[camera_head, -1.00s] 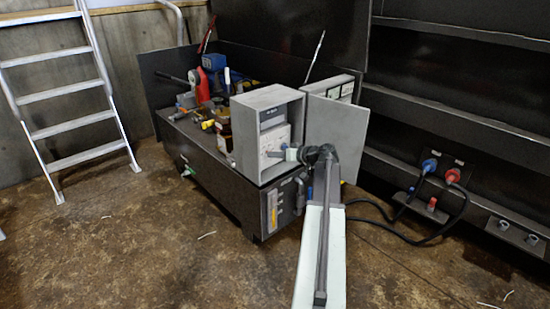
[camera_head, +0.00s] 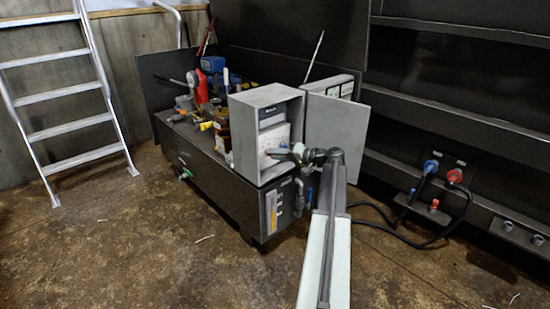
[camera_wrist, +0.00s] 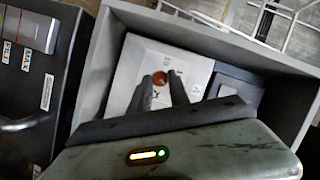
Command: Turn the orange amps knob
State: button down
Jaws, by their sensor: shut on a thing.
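The orange amps knob (camera_wrist: 160,78) sits on the light panel (camera_wrist: 190,68) inside the open grey control box (camera_head: 243,139). In the wrist view my gripper (camera_wrist: 161,86) reaches into the box, with its two dark fingers on either side of the knob and shut on it. In the head view my gripper (camera_head: 277,153) is small at the box opening, and the knob cannot be made out there. The knob's lower part is partly hidden between the fingers.
The box door (camera_head: 358,128) stands open to the right, close to my arm. The box sits on a dark machine cabinet (camera_head: 215,170) with pipes and tools on top. A ladder (camera_head: 70,100) leans at left. Black cables (camera_head: 400,228) run on the floor at right.

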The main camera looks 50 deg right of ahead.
jog(key=shift+w+r, duration=0.1)
jog(key=shift+w, duration=0.1)
jog(key=c, duration=1.2)
grip_release()
jog(key=shift+c, duration=0.2)
jog(key=shift+s, duration=0.1)
jog(key=p+v, duration=0.1)
jog(key=v, duration=0.6)
jog(key=shift+s, duration=0.35)
